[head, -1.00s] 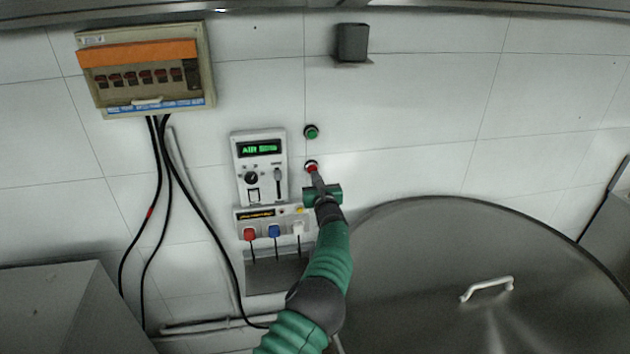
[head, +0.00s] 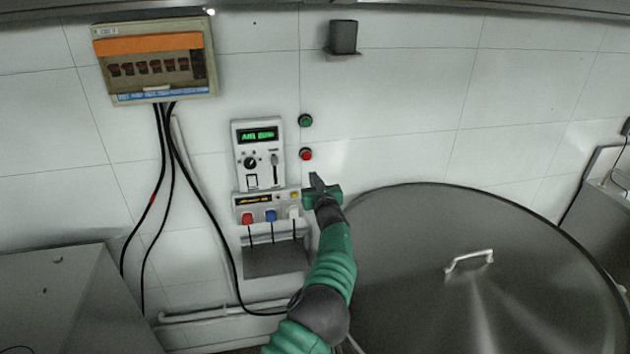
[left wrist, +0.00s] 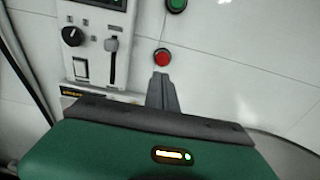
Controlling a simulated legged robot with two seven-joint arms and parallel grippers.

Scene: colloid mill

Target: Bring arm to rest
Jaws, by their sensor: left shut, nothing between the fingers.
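My left gripper (head: 316,180) is shut and empty, pointing up at the white tiled wall just below the red button (head: 306,154). In the left wrist view the closed fingers (left wrist: 161,80) end a little below the red button (left wrist: 162,57); they look apart from it. The green button (head: 305,120) is above the red one. My green left arm reaches up from the bottom middle of the head view. My right gripper does not show.
A control panel (head: 259,154) with a lit display and a socket strip (head: 262,207) are left of the gripper. A breaker box (head: 155,62) with black cables hangs at upper left. A large round metal lid (head: 420,270) with a white handle (head: 469,261) lies to the right.

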